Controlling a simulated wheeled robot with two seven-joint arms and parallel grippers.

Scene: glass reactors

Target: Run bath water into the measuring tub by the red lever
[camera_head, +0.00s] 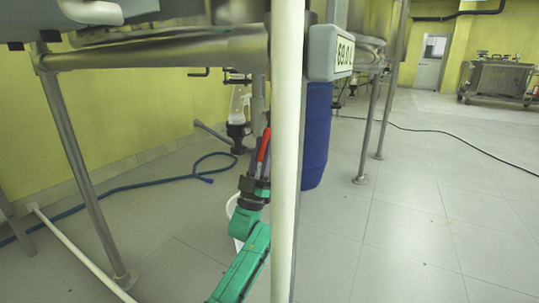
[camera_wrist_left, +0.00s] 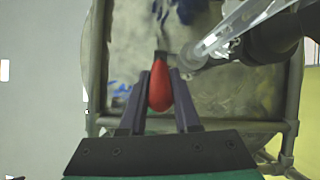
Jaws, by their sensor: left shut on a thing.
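The red lever (camera_head: 264,143) stands beside the pale pole; its red grip (camera_wrist_left: 160,88) shows large in the left wrist view. My left gripper (camera_wrist_left: 160,100) is shut on it, with one dark finger on each side. In the head view my left gripper (camera_head: 259,165) is partly hidden by the pole. A white tub (camera_head: 231,206), which looks like the measuring tub, stands on the floor behind my green arm. The arm hides much of it, and its inside cannot be seen. My right gripper is not in view.
A pale upright pole (camera_head: 287,130) crosses the foreground. A blue drum (camera_head: 316,135) stands behind the pole, and a blue hose (camera_head: 150,183) lies on the floor. The floor at right is mostly clear.

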